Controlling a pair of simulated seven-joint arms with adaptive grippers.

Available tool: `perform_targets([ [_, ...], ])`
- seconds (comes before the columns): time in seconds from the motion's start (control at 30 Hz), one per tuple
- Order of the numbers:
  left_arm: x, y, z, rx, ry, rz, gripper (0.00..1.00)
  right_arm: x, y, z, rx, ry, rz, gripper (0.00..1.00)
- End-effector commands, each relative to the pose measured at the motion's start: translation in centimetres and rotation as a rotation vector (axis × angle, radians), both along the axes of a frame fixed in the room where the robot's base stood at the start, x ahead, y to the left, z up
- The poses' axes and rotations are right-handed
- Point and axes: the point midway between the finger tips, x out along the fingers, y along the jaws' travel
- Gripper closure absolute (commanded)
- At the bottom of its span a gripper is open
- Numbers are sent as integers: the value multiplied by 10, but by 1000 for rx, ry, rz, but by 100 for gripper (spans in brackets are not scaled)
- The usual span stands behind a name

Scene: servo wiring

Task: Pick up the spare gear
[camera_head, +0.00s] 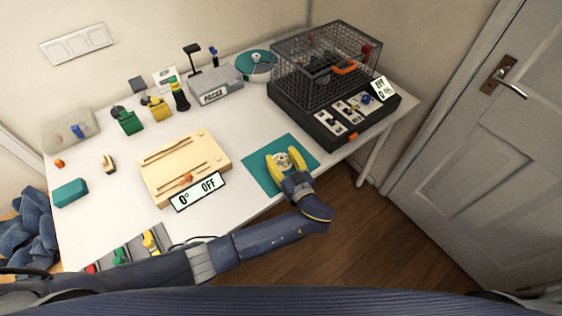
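The spare gear appears to be the small pale round piece with a brownish middle (284,160) over the teal mat (258,172) at the table's front right. My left gripper (283,152) reaches over the mat from the front. Its yellow fingers are spread apart, one on each side of the gear. I cannot tell whether they touch it. The gripper hides part of the mat. My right gripper is not in view.
A black base with a wire cage (325,65) stands right of the mat, with a sign reading OFF (381,90). A wooden board (186,163) with a "0° OFF" sign (197,191) lies to the left. A teal block (70,193) sits far left. The table's front edge is close to the mat.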

Motion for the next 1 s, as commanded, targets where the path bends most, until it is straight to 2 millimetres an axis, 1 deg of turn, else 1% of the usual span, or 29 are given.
perform_targets([
  [0.03,-1,0,-3,-2,6,-2,62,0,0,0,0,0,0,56],
  [0.3,-1,-1,-4,-4,9,-3,94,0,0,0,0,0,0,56],
  [0.37,-1,-1,-5,-3,11,-3,100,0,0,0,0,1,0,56],
  [0.77,-3,0,-6,-3,15,-4,100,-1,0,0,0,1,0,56],
  [0.87,-3,-1,-3,-3,16,-4,100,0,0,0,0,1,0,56],
  [1.0,-2,-1,9,-5,13,-4,100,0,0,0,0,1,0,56],
])
